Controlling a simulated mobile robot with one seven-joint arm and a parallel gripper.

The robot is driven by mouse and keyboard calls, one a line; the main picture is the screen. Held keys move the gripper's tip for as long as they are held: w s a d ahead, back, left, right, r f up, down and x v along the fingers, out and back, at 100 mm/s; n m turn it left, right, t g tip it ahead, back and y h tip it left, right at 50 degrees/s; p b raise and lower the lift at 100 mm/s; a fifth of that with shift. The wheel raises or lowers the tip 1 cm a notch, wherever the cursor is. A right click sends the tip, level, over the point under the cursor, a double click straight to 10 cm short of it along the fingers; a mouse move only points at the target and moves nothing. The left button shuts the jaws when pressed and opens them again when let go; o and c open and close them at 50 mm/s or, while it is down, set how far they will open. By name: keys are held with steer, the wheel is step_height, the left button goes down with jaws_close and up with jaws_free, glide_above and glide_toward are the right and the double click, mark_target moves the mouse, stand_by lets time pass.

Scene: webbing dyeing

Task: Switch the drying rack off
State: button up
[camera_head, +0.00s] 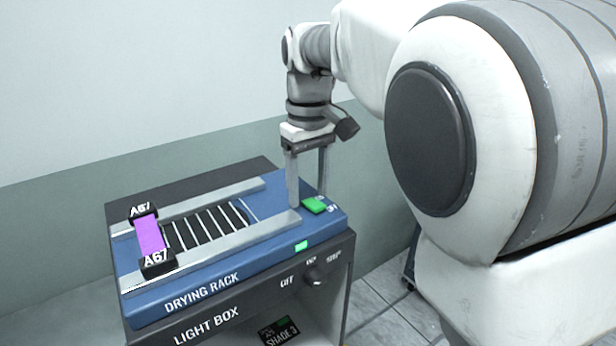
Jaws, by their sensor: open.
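The blue drying rack (215,286) sits on top of the dark light box (260,308). A green switch (314,205) is on the rack's top at the right end, with small lettering beside it, partly readable as ON. A green lit indicator (301,246) shows on the rack's front face. My gripper (308,196) points down over the right end of the rack, its two fingers apart and empty. The near finger is just left of the switch; the other is behind it. I cannot tell whether either finger touches the rack.
A purple webbing piece (150,236) with black A67 end clips lies across the rack's rails at the left. A knob (315,277) is on the light box's front. A dark SHADE 3 card (279,331) lies inside the box. A wall stands behind.

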steer(key=shift+f, duration=0.3)
jaws_close()
steer(key=t+b, duration=0.1)
steer(key=b, duration=0.2)
steer(key=shift+s+d+f+y, duration=0.15)
steer(key=shift+f+y, duration=0.05)
steer(key=shift+y, duration=0.1)
steer(key=t+y+b, duration=0.1)
steer(key=b, duration=0.2)
steer(key=shift+s+d+r, duration=0.1)
steer(key=shift+s, duration=0.1)
steer(key=shift+r+t+y+b, duration=0.25)
steer(key=shift+t+y+b, duration=0.05)
steer(key=shift+t+b, duration=0.3)
steer(key=shift+r, duration=0.1)
jaws_free()
